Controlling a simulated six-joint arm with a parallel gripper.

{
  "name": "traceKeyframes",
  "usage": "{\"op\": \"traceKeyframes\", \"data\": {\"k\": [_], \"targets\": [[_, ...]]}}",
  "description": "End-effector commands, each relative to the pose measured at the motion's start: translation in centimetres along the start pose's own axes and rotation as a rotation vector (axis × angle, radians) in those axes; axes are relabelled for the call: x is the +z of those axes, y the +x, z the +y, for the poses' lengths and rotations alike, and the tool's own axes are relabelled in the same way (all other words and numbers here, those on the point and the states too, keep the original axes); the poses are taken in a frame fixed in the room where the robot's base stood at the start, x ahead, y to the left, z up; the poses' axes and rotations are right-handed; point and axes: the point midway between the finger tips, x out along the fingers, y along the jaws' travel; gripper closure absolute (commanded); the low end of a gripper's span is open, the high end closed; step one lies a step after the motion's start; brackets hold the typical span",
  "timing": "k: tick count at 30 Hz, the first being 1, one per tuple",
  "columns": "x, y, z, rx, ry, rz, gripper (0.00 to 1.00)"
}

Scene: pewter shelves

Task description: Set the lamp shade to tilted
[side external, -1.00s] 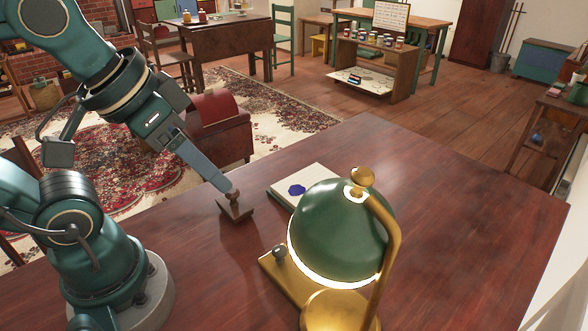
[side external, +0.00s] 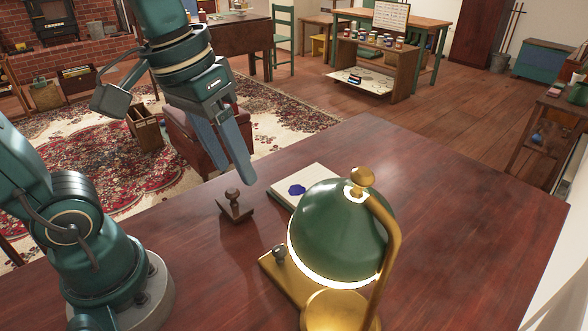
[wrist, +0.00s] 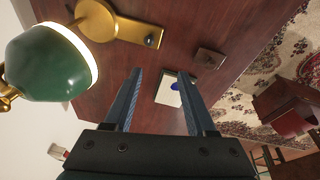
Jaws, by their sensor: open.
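The lamp has a green domed shade (side external: 338,232) with a lit white rim, hung from a curved brass arm (side external: 388,235) over a brass base (side external: 283,282). The shade's opening faces down toward the table in the side view. In the wrist view the shade (wrist: 48,65) is at the left and the base (wrist: 118,25) at the top. My gripper (side external: 236,180) is above the table, behind and left of the lamp, apart from it. In the wrist view its two fingers (wrist: 160,72) are spread with nothing held between them.
A wooden stamp (side external: 234,206) stands on the dark red table (side external: 450,215), left of the lamp. A pale pad or paper block with a blue mark (side external: 312,178) lies behind the lamp. The table's right side is clear.

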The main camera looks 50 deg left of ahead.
Motion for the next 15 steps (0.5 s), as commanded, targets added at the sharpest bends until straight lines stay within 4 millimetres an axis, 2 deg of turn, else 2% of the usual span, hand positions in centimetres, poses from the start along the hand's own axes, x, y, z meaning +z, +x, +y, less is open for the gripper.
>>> {"op": "traceKeyframes", "data": {"k": [15], "targets": [[-2.9, 2.0, 1.6, -0.013, -0.061, -0.215, 0.44]]}}
